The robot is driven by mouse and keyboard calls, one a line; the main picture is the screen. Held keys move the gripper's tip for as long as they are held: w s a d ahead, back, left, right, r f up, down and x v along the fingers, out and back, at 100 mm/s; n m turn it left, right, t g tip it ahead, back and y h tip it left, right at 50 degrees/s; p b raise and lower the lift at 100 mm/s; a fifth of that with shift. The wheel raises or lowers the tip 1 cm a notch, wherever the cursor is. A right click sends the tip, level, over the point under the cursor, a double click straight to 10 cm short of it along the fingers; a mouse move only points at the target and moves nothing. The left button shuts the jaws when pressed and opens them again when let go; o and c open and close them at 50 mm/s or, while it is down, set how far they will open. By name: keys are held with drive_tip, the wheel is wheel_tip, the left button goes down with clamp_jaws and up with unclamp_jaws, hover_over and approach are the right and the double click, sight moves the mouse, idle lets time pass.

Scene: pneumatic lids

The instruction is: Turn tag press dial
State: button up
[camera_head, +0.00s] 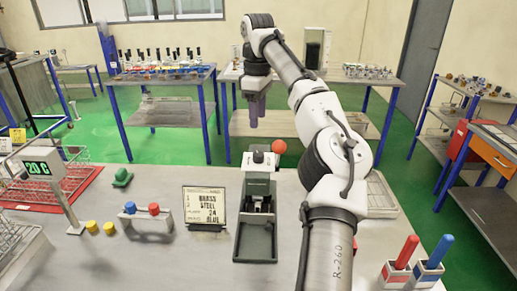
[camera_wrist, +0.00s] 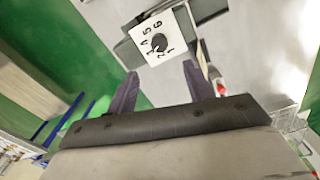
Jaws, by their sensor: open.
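The tag press (camera_head: 257,222) is a dark green machine on the near bench, with a red ball (camera_head: 279,146) at its upper right. In the wrist view its dial is a dark round knob (camera_wrist: 159,43) on a white square plate with printed numbers around it. The exact setting of the knob is too small to read. My gripper (camera_head: 256,117) hangs above and behind the press in the head view, with purple fingers pointing down. In the wrist view my gripper (camera_wrist: 161,68) is open and empty, and the dial lies just beyond the fingertips, apart from them.
A lettered sign (camera_head: 204,207) stands left of the press. Further left are a small stand with a blue and a red knob (camera_head: 154,209), yellow pieces (camera_head: 92,227) and a display (camera_head: 42,168). Red and blue handled holders (camera_head: 428,265) stand at right. My arm crosses the bench's right side.

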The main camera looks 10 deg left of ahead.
sight(258, 153)
wheel_tip(258, 153, down, 12)
drive_tip(key=shift+r, duration=0.1)
idle(0.4)
drive_tip(key=c, duration=1)
drive_tip(key=m, duration=0.4)
drive_tip(key=shift+w+m, duration=0.1)
drive_tip(key=shift+m, duration=2.2)
